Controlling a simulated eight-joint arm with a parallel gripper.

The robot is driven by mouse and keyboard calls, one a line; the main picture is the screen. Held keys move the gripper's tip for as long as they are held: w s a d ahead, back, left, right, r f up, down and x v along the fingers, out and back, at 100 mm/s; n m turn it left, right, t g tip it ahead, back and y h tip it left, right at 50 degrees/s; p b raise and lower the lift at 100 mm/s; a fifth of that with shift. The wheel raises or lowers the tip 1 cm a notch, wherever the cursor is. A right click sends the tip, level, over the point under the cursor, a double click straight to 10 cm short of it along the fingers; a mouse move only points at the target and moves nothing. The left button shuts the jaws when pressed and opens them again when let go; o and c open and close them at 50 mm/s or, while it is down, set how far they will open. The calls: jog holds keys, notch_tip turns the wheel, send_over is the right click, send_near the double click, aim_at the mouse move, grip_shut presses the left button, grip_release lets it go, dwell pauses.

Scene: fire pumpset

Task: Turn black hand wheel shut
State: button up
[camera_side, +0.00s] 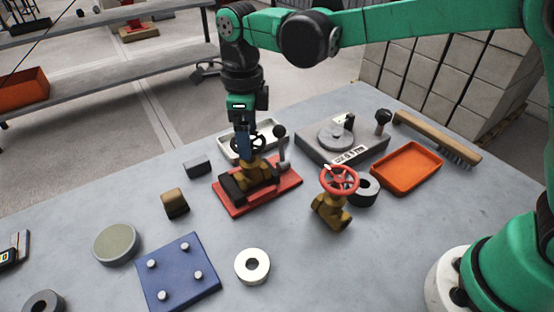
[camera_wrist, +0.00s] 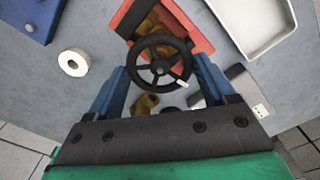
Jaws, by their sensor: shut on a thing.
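The black hand wheel (camera_side: 262,146) sits on top of a brass valve (camera_side: 258,172) on a red base plate (camera_side: 280,199). In the wrist view the spoked black wheel (camera_wrist: 137,57) shows from above, with a white mark on its rim at the lower right. My gripper (camera_side: 244,152) points down over the wheel. In the wrist view my gripper (camera_wrist: 163,72) has one blue finger on each side of the wheel, shut on its rim. The fingers partly hide the wheel in the side view. A lever with a black knob (camera_side: 279,131) stands close to its right.
A second brass valve with a red wheel (camera_side: 340,180) stands to the right. A pale tray (camera_side: 228,151) lies behind the red base. A grey fixture (camera_side: 312,146), an orange tray (camera_side: 405,168) and a brush (camera_side: 435,135) are further right. A blue pegged plate (camera_side: 178,280) lies in front.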

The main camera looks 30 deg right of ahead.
jog(key=shift+m, duration=0.5)
jog(key=o, duration=1.2)
jog(key=shift+c, duration=0.2)
jog(key=shift+r, duration=0.1)
jog(key=shift+r, duration=2.75)
